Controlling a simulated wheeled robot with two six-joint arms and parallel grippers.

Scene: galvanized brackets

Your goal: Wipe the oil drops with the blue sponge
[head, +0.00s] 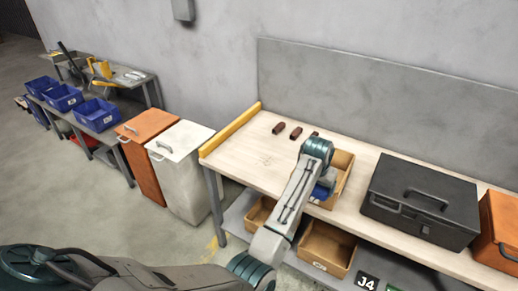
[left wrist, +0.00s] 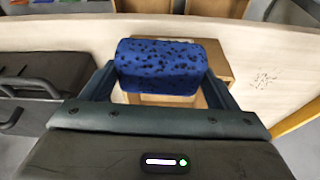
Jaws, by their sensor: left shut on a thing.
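The blue sponge (left wrist: 163,65), speckled dark, is held between the two fingers of my left gripper (left wrist: 158,85) in the left wrist view. Behind and below it is an open cardboard box (left wrist: 215,60) on the worktable. In the head view my left gripper (head: 325,183) is over that box (head: 345,165), and a bit of the sponge (head: 320,192) shows blue, mostly hidden by the arm. A small patch of thin dark marks, seemingly the oil drops (head: 266,160), lies on the pale tabletop left of the box; it also shows in the left wrist view (left wrist: 263,80). My right gripper is out of view.
The worktable (head: 240,165) has a yellow edge strip (head: 232,128) at left. Several small dark brown pieces (head: 279,128) lie toward its back. A black toolbox (head: 420,200) stands right of the box. The tabletop around the marks is clear. Bins (head: 180,165) stand beside the table.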

